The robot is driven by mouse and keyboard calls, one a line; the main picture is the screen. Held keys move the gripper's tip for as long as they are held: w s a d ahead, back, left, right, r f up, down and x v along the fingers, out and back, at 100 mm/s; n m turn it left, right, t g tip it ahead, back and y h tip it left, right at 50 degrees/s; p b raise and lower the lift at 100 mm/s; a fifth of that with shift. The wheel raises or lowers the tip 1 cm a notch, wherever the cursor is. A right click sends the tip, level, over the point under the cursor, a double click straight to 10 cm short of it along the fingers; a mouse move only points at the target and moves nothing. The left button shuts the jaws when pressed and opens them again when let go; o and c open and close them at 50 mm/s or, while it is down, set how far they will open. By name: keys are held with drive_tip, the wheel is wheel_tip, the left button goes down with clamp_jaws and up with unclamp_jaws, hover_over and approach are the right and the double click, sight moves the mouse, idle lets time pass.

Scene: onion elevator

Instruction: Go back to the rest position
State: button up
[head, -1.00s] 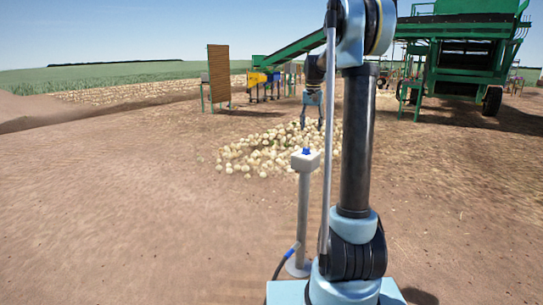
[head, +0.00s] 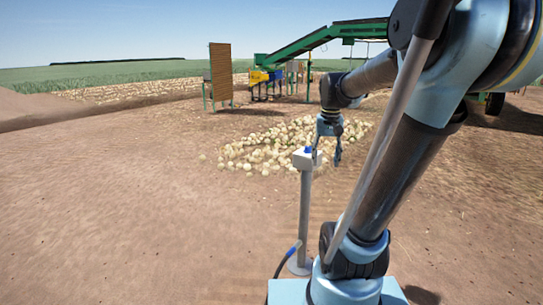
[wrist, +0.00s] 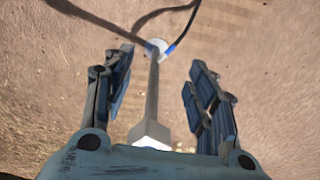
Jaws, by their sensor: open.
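My gripper (head: 327,152) hangs fingers down from my bent arm in the head view, close to the right of a post with a white box and blue button on top (head: 303,159). In the wrist view my gripper (wrist: 158,85) has its two fingers wide apart with nothing held. The post (wrist: 153,95) shows between the fingers in that view, with its base on the ground farther off. I cannot tell how far the fingers are from the box.
A pile of onions (head: 270,148) lies on the soil behind the post. A green conveyor (head: 310,42) and a brown panel (head: 220,72) stand farther back. A black cable (wrist: 185,35) runs from the post base. The ground at left is clear.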

drive_tip(key=s+f+n, duration=0.1)
drive_tip(key=s+f, duration=1.4)
drive_tip(key=s, duration=0.2)
drive_tip(key=shift+n+t, duration=0.3)
drive_tip(key=shift+t, duration=0.1)
